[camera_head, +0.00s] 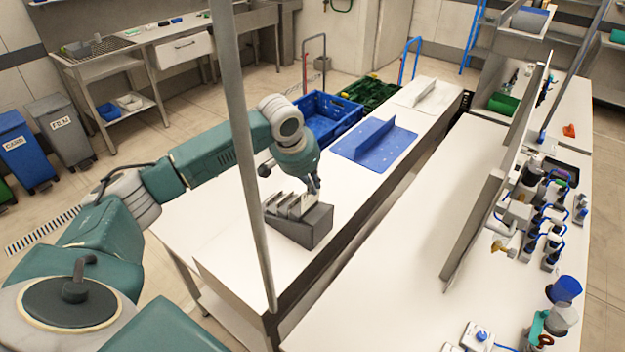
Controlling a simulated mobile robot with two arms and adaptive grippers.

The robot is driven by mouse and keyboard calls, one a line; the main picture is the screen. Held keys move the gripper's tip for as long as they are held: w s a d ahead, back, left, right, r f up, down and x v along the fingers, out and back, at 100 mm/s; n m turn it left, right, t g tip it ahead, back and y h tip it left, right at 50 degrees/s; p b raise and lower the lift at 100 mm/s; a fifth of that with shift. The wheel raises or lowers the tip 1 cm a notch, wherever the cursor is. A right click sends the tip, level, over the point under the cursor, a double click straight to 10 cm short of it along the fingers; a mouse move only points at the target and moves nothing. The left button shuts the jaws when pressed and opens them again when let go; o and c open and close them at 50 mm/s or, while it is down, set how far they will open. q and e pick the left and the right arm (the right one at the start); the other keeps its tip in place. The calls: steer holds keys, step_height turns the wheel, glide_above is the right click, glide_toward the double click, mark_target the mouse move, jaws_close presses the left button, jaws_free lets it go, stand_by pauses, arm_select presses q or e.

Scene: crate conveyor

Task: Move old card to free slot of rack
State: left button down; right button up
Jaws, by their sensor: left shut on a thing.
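A dark grey rack (308,234) stands on the white table, left of its middle. Several pale grey cards (283,204) stand upright and slightly tilted in its slots. My left gripper (315,189) reaches down over the right end of the rack. It is shut on a card, small here and partly hidden by the fingers, close to the other cards. I cannot tell whether the held card is inside a slot or just above it. Which slot is free is too small to make out. My right gripper is out of view.
A blue mat with an upright blue panel (372,138) lies behind the rack. Blue (328,125) and green (370,93) crates stand beyond the table's left edge. A thin grey pole (243,130) crosses the view left of the rack. A second bench (420,300) is crowded at right.

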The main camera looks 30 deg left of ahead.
arm_select(q)
steer(key=shift+f, duration=1.3)
steer(key=c, duration=1.9)
jaws_free()
steer(key=shift+o, duration=0.2)
steer(key=v, duration=1.2)
